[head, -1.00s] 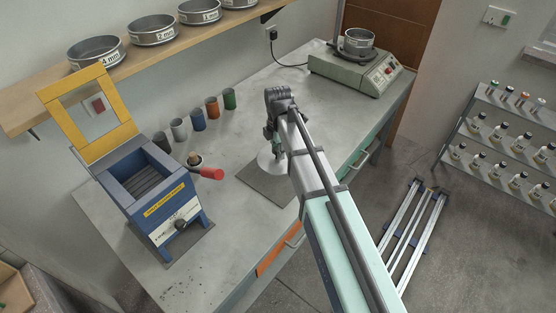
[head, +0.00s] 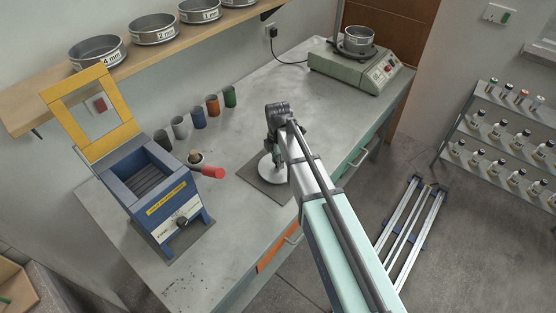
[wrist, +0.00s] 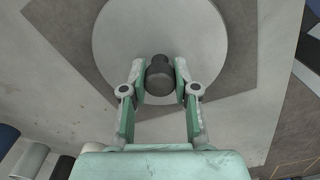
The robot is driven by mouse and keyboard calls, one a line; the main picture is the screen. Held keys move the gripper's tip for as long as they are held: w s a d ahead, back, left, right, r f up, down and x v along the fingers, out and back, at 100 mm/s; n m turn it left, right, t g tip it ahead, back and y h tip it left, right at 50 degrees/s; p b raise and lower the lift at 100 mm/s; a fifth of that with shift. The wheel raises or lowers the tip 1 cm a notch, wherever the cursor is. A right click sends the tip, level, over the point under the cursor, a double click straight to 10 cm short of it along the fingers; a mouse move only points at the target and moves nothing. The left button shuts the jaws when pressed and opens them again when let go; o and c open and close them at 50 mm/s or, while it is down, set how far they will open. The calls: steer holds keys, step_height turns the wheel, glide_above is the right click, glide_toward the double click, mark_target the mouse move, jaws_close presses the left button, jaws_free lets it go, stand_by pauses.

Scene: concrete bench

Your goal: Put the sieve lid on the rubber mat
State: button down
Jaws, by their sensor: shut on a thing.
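The sieve lid is a pale round disc (head: 266,169) with a dark knob, and it also shows from above in the wrist view (wrist: 160,25). My gripper (wrist: 160,80) is shut on the dark knob (wrist: 159,72), with one finger on each side. The dark grey rubber mat (head: 262,188) lies on the bench, and the lid is over it. The mat (wrist: 240,60) shows around the lid in the wrist view. I cannot tell whether the lid touches the mat. In the head view my arm hides part of the lid and the mat's right side.
A blue box-shaped device (head: 155,185) with a raised yellow frame (head: 91,147) stands left, near a red-handled item (head: 212,173). Several coloured cups (head: 198,119) line the back. A green machine (head: 350,70) stands far right. Bare bench (head: 285,90) lies behind the mat.

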steer(key=c, duration=0.9)
jaws_free()
steer(key=shift+f, duration=0.1)
step_height(320, 180, up, 12)
steer(key=b, duration=0.3)
steer(key=shift+r, duration=0.2)
